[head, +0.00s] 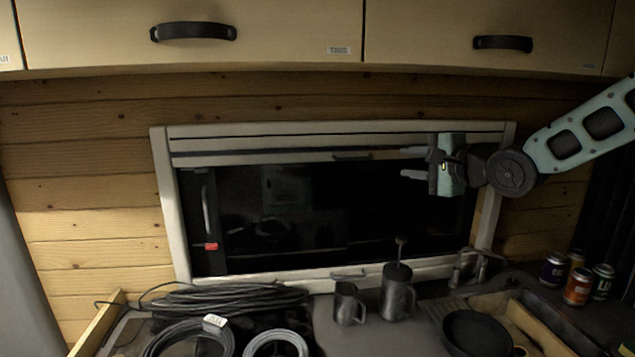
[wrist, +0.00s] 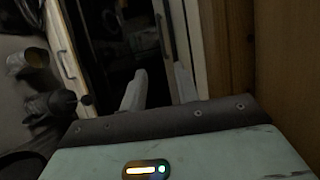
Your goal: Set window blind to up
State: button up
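The window (head: 300,215) has a light frame and dark glass. The window blind (head: 250,157) is a pale strip gathered across the top, its lower bar a little below the top of the frame. A small dark handle (head: 352,156) sits mid-bar; it also shows in the wrist view (wrist: 160,33). My gripper (head: 412,164) is to the right of this handle, in front of the upper right of the window. Its two fingers point left, one above the other, apart with nothing seen between them. In the wrist view my gripper (wrist: 158,88) also shows spread fingers. Contact with the bar cannot be told.
A second bar with a handle (head: 348,275) runs along the window's bottom. Below stand a metal mug (head: 347,304), a lidded pot (head: 397,292), a tap (head: 470,266), coiled cables (head: 220,299) and a pan (head: 477,333).

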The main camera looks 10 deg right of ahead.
jog(key=s+a+f+n+g+h+b, duration=0.1)
jog(key=s+a+f+n+g+b, duration=0.1)
jog(key=s+a+f+n+g, duration=0.45)
jog(key=s+a+f+n+g+h+b, duration=0.1)
jog(key=s+a+f+n+b, duration=0.15)
jog(key=s+a+f, duration=0.55)
jog(key=s+f+n+g+h+b, duration=0.1)
jog(key=s+f+n+g, duration=0.2)
jog(key=s, duration=0.8)
jog(key=s+f+n+g+h+b, duration=0.2)
jog(key=s+f+n+g, duration=0.2)
jog(key=s+f+n, duration=0.4)
jog(key=s+n, duration=0.2)
jog(key=s, duration=0.2)
jog(key=shift+a+h, duration=0.15)
jog(key=shift+h, duration=0.15)
dwell(0.4)
